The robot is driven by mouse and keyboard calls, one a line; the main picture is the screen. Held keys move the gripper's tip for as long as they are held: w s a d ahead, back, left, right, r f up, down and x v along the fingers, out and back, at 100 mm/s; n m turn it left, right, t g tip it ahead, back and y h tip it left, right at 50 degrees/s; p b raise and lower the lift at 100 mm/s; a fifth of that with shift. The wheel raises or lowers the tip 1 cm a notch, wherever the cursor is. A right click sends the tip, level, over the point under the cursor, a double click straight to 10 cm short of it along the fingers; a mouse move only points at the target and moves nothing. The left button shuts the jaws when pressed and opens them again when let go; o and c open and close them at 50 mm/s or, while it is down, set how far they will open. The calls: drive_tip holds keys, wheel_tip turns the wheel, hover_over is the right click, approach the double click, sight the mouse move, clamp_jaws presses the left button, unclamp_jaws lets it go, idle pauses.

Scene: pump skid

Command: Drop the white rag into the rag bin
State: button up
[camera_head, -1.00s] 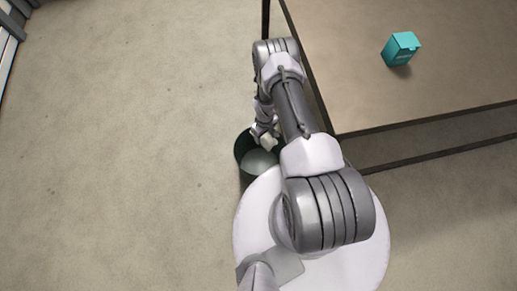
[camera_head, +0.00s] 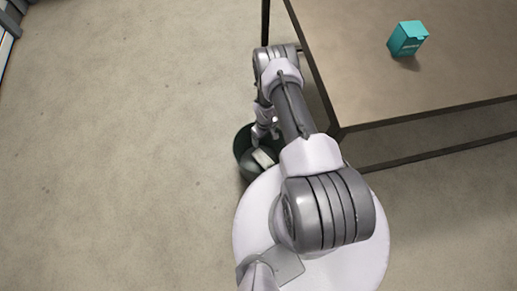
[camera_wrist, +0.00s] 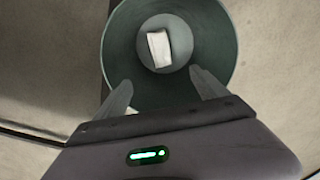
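The rag bin (camera_wrist: 218,52) is a round dark green container on the floor. It also shows in the head view (camera_head: 241,146), partly hidden by my arm. The white rag (camera_wrist: 159,48), a small pale folded piece, lies inside the bin in the wrist view, apart from my fingers. In the head view a pale piece (camera_head: 264,158) shows within the bin's rim. My gripper (camera_wrist: 160,80) is open over the bin, with nothing between its fingertips. A small pale patch shows by the left finger's base; I cannot tell what it is.
A brown table (camera_head: 440,75) stands to the right of the bin, its near corner close to my arm. A teal box (camera_head: 407,38) stands on it. The floor to the left is clear.

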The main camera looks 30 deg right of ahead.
wheel_tip(320, 180, up, 18)
drive_tip(key=p, duration=0.8)
drive_tip(key=shift+f, duration=0.25)
